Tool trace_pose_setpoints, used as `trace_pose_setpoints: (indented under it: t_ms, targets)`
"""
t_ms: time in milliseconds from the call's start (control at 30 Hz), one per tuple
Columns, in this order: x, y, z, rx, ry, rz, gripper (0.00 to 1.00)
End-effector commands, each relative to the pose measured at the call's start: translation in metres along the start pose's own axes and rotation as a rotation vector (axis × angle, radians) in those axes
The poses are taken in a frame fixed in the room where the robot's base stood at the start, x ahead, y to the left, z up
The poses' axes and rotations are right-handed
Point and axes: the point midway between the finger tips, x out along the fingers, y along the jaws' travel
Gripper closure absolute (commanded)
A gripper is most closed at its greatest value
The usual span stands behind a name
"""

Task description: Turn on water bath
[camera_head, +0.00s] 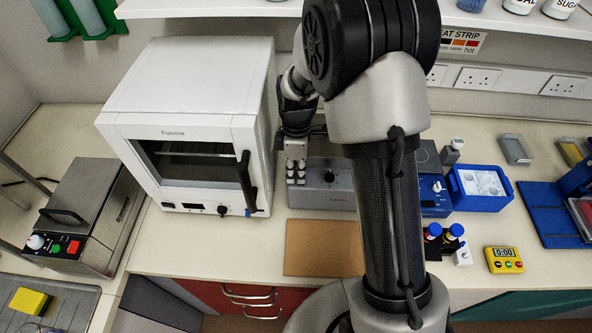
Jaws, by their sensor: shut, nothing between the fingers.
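A metal box (85,215) with a lid and a dark lid handle stands at the left; it looks like the water bath. Its front panel has a white knob (36,242), a green button (57,249) and a red button (73,247). My gripper (297,131) is at the picture's middle, just right of the white oven and far to the right of the metal box. It points down, looks shut and is empty; its fingertips are small and hard to make out. No label on the metal box is readable.
The white oven (190,80) stands between the metal box and my gripper. A grey device with a knob (325,185) sits below my gripper, partly behind my arm. A brown board (322,248) lies in front. A blue box (482,203) and yellow timer (503,260) are right.

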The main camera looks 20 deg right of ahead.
Motion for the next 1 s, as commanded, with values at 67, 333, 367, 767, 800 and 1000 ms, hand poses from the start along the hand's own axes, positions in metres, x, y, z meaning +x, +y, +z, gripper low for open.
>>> trace_pose_setpoints:
  t_ms: [67,333,367,767,800,1000]
  targets:
    - [0.000,0.000,0.000,0.000,0.000,0.000,1.00]
    - [0.009,-0.003,0.000,0.000,0.000,-0.002,1.00]
    - [0.009,-0.003,0.000,0.000,-0.001,-0.002,1.00]
    - [0.006,0.006,0.000,0.001,0.000,-0.002,1.00]
    - [0.005,0.008,0.000,0.001,0.000,-0.001,1.00]
    - [0.003,0.013,0.000,0.001,0.000,-0.001,1.00]
